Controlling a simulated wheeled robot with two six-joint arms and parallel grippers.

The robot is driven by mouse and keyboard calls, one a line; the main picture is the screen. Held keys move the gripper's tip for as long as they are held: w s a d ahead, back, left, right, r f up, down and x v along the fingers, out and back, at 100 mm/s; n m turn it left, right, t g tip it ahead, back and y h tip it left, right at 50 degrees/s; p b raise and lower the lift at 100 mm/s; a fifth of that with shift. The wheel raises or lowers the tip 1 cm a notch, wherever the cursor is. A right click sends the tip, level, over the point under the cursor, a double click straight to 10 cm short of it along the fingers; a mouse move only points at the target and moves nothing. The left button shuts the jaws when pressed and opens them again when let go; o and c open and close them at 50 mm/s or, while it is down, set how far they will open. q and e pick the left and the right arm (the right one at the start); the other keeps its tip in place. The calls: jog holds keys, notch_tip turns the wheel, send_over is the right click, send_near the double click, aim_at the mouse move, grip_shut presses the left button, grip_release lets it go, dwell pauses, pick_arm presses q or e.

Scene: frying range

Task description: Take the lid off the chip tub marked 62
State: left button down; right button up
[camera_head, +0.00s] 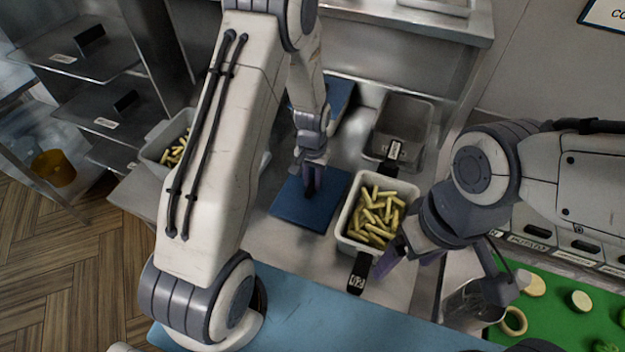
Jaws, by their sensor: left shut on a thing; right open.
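The chip tub (345,238) has a pale rim and a black tag reading 62 on its near side. It is uncovered and full of chips. My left gripper (311,190) is shut on a dark blue square lid (290,208), just left of the tub. The lid looks flat and low over the steel counter; I cannot tell whether it touches it. My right gripper (393,258) is open and empty at the tub's near right corner; whether it touches the tub is unclear.
An empty grey tub (422,120) with a black tag stands behind. Another blue lid (341,93) is partly hidden by my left arm. Another chip tub (151,152) stands at the left. A green board (560,318) with cut vegetables lies at the right.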

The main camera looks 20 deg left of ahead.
pick_arm(q)
jog(key=shift+f, duration=0.1)
jog(key=c, duration=0.7)
grip_release()
jog(key=shift+o, duration=0.2)
notch_tip(320, 180, up, 11)
jog(key=b, duration=0.2)
jog(key=shift+f, duration=0.2)
jog(key=s+d+r+m, duration=0.3)
jog(key=s+d+r, duration=0.3)
jog(key=s+d, duration=0.35)
jog(key=s+d+r+m, duration=0.1)
jog(key=s+d+m, duration=0.1)
jog(key=s, duration=0.5)
jog(key=s+d+r+m+h, duration=0.1)
jog(key=s+d+r, duration=0.1)
jog(key=s, duration=0.6)
jog(key=shift+d+m, duration=0.25)
jog(key=shift+m, duration=0.15)
